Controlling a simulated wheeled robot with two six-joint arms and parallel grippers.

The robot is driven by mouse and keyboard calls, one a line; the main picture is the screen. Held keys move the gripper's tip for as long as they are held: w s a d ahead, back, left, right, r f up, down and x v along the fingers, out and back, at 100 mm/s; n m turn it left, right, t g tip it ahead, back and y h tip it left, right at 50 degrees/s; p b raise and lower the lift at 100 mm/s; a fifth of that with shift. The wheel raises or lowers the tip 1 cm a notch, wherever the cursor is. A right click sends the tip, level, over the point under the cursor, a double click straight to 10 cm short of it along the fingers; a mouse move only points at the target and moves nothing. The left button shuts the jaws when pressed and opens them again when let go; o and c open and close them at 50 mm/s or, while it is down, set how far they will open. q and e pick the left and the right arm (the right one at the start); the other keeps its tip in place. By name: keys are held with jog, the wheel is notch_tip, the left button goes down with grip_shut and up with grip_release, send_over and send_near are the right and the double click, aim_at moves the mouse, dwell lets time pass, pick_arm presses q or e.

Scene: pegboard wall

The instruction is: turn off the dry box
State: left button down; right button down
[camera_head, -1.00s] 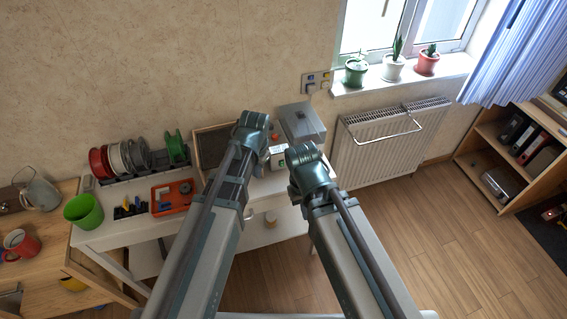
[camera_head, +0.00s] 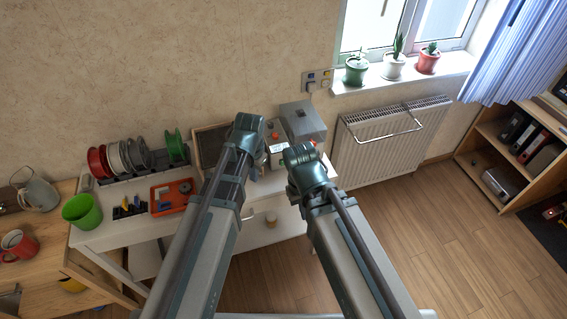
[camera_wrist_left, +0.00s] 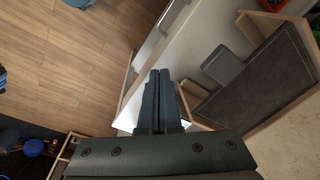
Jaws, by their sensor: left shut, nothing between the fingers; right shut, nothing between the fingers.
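A grey box (camera_head: 303,121) with a dark patch on its top stands at the back right of the white table, against the wall; I take it for the dry box, though no label is readable. My left gripper (camera_wrist_left: 157,75) is shut and empty above the table edge in the left wrist view. In the head view the left wrist stands left of the box, its fingers mostly hidden. My right gripper (camera_head: 294,190) is in front of the box, low and mostly covered by its own wrist; no held object shows.
A small white device (camera_head: 278,150) with orange-red parts sits between the wrists. Wall sockets (camera_head: 317,80) are above the grey box. Filament spools (camera_head: 128,157), an orange tray (camera_head: 171,197) and a green cup (camera_head: 82,211) are left. A radiator (camera_head: 390,140) is right.

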aim_at(282, 163)
pick_arm(q)
jog(key=w+d+m, duration=0.8)
jog(key=w+d, duration=0.1)
jog(key=d, duration=0.2)
jog(key=shift+w+t, duration=0.2)
jog(key=shift+t, duration=0.2)
jog(key=shift+f, duration=0.1)
jog(key=f+b, duration=0.3)
jog(key=w+f+b, duration=0.1)
jog(key=f+b, duration=0.2)
jog(key=b, duration=0.1)
jog(key=w+f+b, duration=0.1)
jog(key=f+b, duration=0.2)
jog(key=f, duration=0.1)
jog(key=shift+a+b, duration=0.3)
jog(key=shift+w+a+f+b, duration=0.15)
jog(key=shift+w+a+f, duration=0.05)
jog(key=shift+w, duration=0.35)
jog(key=shift+w+a+f+b, duration=0.15)
jog(key=shift+w+b, duration=0.05)
jog(key=shift+w, duration=0.35)
jog(key=shift+w+a+f+b, duration=0.15)
jog(key=shift+w+a+f, duration=0.05)
jog(key=shift+w, duration=0.35)
